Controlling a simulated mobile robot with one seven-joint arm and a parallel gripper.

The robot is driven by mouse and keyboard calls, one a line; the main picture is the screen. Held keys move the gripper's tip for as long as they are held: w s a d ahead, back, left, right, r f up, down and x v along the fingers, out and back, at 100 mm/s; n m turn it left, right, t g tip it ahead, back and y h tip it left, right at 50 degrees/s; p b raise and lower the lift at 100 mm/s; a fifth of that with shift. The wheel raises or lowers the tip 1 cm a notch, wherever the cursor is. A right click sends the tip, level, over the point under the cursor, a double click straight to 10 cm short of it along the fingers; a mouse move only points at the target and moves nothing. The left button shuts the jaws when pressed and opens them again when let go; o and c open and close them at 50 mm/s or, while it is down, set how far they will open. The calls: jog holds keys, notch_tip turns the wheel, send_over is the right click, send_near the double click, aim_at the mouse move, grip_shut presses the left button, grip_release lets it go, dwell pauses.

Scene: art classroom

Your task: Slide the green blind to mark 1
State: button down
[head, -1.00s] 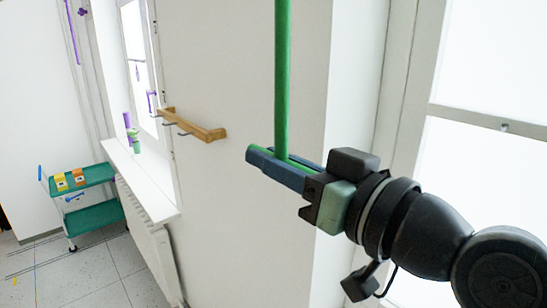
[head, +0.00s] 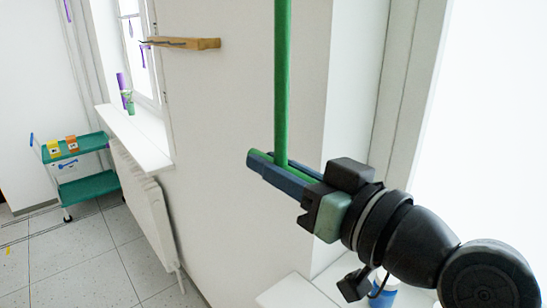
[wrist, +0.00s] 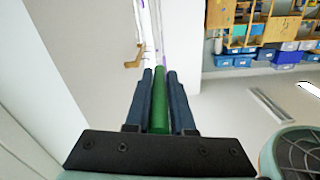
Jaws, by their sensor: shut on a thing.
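A long green rod (head: 283,80), the only green part of a blind that I can make out, hangs upright from the top edge of the head view. My gripper (head: 268,164) is shut on its lower end, with a dark blue finger on either side. In the wrist view the green rod (wrist: 160,105) lies between the two fingers of my gripper (wrist: 160,75). The blind's upper part is out of view, and I can see no mark 1.
A wooden hook rail (head: 190,43) juts from the wall left of the rod. A white windowsill (head: 290,294) with a blue-and-white container (head: 383,292) lies below my arm. A green trolley (head: 88,188) stands far left. Shelves with blue bins (wrist: 243,60) show in the wrist view.

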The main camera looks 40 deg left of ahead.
jog(key=shift+f, duration=0.75)
jog(key=c, duration=0.8)
grip_release()
jog(key=shift+d, duration=0.1)
jog(key=s+d+b, duration=0.1)
jog(key=d+b, duration=0.2)
jog(key=d, duration=0.9)
jog(key=shift+d, duration=0.4)
